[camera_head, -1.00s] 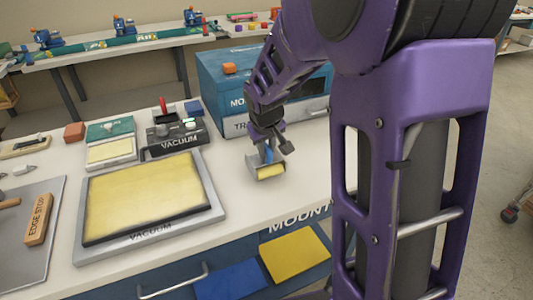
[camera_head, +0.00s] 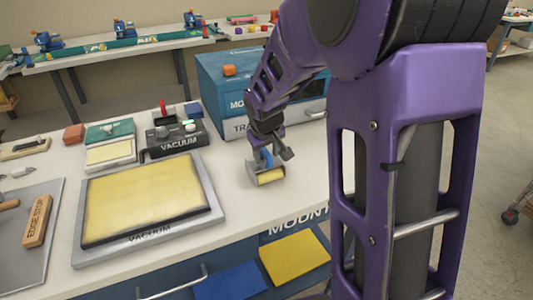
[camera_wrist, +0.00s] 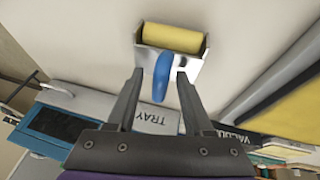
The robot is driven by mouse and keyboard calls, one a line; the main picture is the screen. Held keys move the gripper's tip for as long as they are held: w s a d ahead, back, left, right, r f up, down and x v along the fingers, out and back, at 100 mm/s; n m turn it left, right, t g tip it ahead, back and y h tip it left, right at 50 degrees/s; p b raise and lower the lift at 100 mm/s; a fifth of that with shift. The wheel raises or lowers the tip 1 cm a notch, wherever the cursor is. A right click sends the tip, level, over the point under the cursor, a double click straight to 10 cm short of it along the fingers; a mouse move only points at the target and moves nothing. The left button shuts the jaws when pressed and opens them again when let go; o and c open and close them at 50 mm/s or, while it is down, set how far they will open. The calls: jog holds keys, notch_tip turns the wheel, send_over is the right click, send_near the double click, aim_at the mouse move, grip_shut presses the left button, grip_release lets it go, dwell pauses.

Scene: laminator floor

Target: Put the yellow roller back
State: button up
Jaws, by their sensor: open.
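The yellow roller (camera_head: 271,174) has a yellow cylinder in a grey metal holder with a blue handle. It is on the white bench top, right of the vacuum plate. In the wrist view the roller (camera_wrist: 173,37) is at the top, and its blue handle (camera_wrist: 161,75) points down between my fingers. My gripper (camera_wrist: 159,74) is open, with one finger on each side of the handle and visible gaps. In the head view my gripper (camera_head: 268,158) is just above the roller, and its fingers are partly hidden. A label reading TRAY (camera_wrist: 153,117) shows on a grey surface in the wrist view.
The vacuum plate with a yellow pad has a grey rim (camera_head: 80,232). A vacuum control box (camera_head: 176,143) is behind it. Bare bench lies around the roller.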

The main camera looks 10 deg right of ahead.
jog(key=p+v, duration=0.1)
jog(key=v, duration=1.1)
jog(key=shift+r+p, duration=0.15)
jog(key=shift+p, duration=0.25)
